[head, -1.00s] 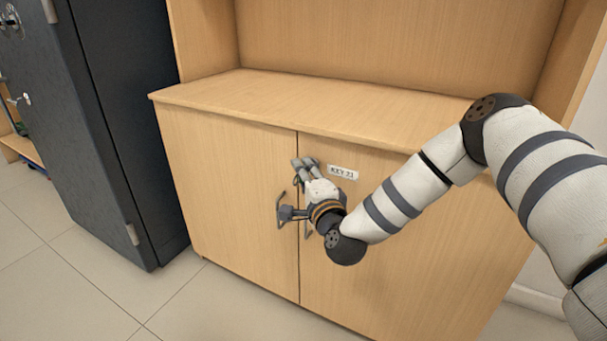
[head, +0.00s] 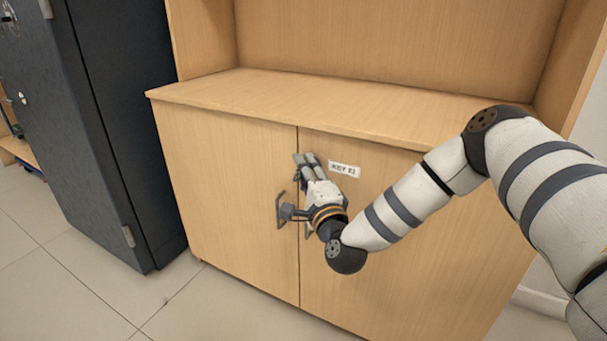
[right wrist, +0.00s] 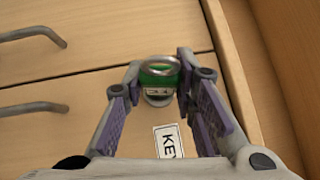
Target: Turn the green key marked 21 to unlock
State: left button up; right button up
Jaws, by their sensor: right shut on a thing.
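The green key (right wrist: 157,76) sits at the cabinet lock, with a metal ring over its head, in the right wrist view. Its number is too small to read there. The white label (head: 344,169), reading KEY with a number, is on the right cabinet door (head: 420,230); part of it shows in the wrist view (right wrist: 168,142). My right gripper (head: 306,158) is at the top of that door, left of the label, its fingers shut on the key (right wrist: 160,72). The gripper hides the key in the head view. My left gripper is not in view.
The left cabinet door (head: 225,190) has a bar handle (head: 279,210) close to my right wrist; the other handle is partly hidden behind it. The cabinet top (head: 270,95) is bare. A dark safe-like cabinet (head: 110,130) stands at left. The floor in front is clear.

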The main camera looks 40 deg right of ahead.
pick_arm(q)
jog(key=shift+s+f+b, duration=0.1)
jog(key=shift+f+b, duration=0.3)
pick_arm(e)
jog(key=shift+m+t, duration=0.3)
jog(key=shift+m, duration=0.1)
jog(key=shift+f+m+h+b, duration=0.1)
jog(key=shift+m+h+b, duration=0.3)
jog(key=shift+b, duration=0.25)
jog(key=shift+m+t+h+b, duration=0.5)
jog(key=shift+m+t+b, duration=0.1)
jog(key=shift+m+b, duration=0.3)
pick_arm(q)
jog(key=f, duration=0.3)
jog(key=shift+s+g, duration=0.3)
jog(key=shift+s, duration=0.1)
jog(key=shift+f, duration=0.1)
